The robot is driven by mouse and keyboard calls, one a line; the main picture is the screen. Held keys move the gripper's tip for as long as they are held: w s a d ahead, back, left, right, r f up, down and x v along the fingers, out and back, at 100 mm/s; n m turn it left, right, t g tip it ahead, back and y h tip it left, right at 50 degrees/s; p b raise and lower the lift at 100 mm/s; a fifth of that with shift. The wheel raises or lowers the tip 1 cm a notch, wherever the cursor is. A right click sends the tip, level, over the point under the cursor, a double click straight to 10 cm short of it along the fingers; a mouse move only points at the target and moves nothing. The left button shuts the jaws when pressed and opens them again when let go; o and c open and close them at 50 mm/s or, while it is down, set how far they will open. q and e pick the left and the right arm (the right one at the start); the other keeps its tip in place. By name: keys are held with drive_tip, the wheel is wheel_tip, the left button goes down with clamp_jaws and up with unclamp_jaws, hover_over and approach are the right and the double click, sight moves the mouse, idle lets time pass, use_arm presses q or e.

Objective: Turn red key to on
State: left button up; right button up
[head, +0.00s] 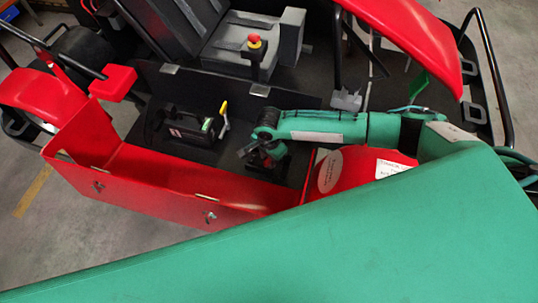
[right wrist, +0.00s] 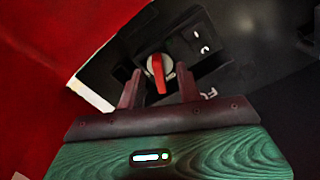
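The red key (right wrist: 158,72) shows in the right wrist view, set in a round silver-white dial on a black panel (right wrist: 208,58). Its red grip stands nearly upright in that picture. My right gripper (right wrist: 159,84) is open, with one finger on each side of the key in the picture. I cannot tell whether either finger touches it. In the head view my right gripper (head: 258,156) points down into the dark area of the kart, and the key is hidden there. My left gripper is not in view.
A red side body (head: 150,185) of the kart borders the dark floor area. A black device (head: 187,126) with a yellow lever (head: 224,109) lies left of my right gripper.

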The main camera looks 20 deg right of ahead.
drive_tip(key=shift+f, duration=0.25)
clamp_jaws()
drive_tip(key=m, duration=0.2)
drive_tip(key=shift+s+m, duration=0.15)
drive_tip(key=shift+m, duration=0.15)
drive_tip(key=m, duration=0.2)
drive_tip(key=shift+m, duration=0.3)
unclamp_jaws()
